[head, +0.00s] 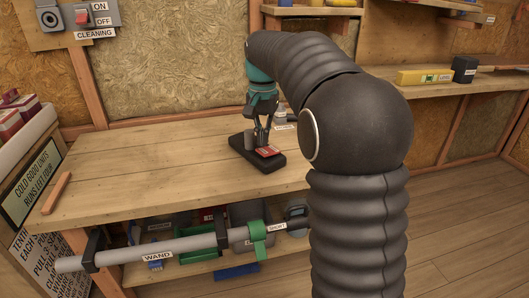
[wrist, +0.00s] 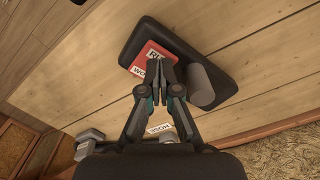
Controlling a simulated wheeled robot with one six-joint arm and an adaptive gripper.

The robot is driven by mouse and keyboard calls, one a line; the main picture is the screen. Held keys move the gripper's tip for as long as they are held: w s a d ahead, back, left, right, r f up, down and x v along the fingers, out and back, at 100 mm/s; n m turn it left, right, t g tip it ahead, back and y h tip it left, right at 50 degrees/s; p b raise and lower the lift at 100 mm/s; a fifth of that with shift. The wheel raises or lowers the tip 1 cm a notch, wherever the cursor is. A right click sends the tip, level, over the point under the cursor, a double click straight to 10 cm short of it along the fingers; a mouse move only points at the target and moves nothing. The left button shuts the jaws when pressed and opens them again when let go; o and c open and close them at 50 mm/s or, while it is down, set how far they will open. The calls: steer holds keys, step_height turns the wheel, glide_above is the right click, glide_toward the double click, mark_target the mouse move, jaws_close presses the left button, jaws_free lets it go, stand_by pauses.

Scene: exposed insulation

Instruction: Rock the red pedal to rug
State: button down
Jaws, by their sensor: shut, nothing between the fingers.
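The red pedal (head: 267,151) sits on a black base (head: 261,163) on the wooden workbench. In the wrist view the red pedal (wrist: 152,61) carries two white labels, partly covered by my fingers; one starts with "RU", the other with "WO". A grey cylinder stands on the same base beside the pedal (wrist: 204,87). My gripper (wrist: 163,68) is shut and empty, with its fingertips over the pedal's edge. In the head view my gripper (head: 261,140) points down at the pedal. I cannot tell whether the tips touch it.
A wand (head: 190,244) hangs along the bench front. A cleaning switch (head: 85,17) is on the wall at upper left. A wooden strip (head: 57,193) lies at the bench's left end. A label reading "HOSE" (wrist: 159,128) is near the base. The bench's middle left is clear.

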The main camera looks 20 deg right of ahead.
mark_target(263, 151)
steer(key=shift+f+b, duration=0.7)
steer(key=shift+f, duration=0.7)
stand_by(0.9)
steer(key=shift+r, duration=0.1)
step_height(263, 151, up, 7)
steer(key=p, duration=0.7)
stand_by(0.3)
